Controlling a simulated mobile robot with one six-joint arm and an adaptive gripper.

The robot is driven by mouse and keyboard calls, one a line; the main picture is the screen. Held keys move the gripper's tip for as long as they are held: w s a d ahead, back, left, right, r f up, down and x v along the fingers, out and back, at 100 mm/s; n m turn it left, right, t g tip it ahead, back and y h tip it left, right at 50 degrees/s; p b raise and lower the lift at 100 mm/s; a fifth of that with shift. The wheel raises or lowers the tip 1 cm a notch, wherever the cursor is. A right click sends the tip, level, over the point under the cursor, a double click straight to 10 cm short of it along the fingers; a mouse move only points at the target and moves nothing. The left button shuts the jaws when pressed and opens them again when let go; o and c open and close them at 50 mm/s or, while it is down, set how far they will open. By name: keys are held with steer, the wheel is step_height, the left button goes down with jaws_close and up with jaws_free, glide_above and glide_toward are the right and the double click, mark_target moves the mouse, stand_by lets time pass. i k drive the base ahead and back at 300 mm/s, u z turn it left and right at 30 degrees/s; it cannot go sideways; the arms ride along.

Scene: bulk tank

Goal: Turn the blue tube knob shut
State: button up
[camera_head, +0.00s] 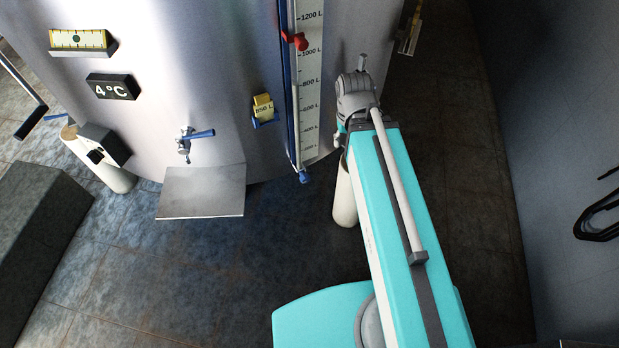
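The blue tube knob (304,176) sits at the bottom end of the tall sight tube on the tank front. It is small, and I cannot tell how far it is turned. My grey gripper end (361,66) is at the far end of my arm, to the right of the tube and higher in the picture than the knob. Its fingers are too small and turned away to make out, so I cannot tell if they are open or shut. No contact with the knob shows.
The steel tank (225,70) has a scale (309,80), a red knob (297,41), a yellow 850 L tag (263,107) and a blue-handled tap (197,134) above a metal plate (201,192). A pale tank leg (344,200) stands right of the knob.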

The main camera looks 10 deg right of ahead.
mark_target(304, 178)
steer(key=z, duration=0.05)
steer(key=k, duration=1.55)
steer(key=u, duration=0.65)
steer(key=i, duration=1)
steer(key=z, duration=0.05)
